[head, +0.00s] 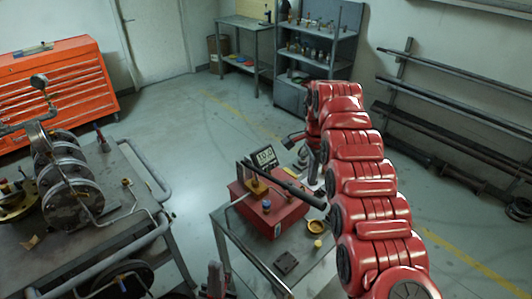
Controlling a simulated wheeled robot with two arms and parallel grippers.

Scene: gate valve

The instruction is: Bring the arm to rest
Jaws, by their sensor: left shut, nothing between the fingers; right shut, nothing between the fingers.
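My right arm (366,180) is red and reaches from the bottom right up towards the back, then bends down. My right gripper (314,168) hangs at its far end, partly hidden behind the arm links, beside the far right side of the small table. It is shut and empty. My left gripper (214,280) shows only in part at the bottom edge, left of the small table. It is shut and empty.
The small table (230,250) holds a red box (283,217) with a black bar and a display (265,157). A cart (120,222) with ribbed metal discs (70,185) stands left. A red cabinet (60,85), a shelf (318,45) and a pipe rack (440,130) line the walls. Open floor lies between.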

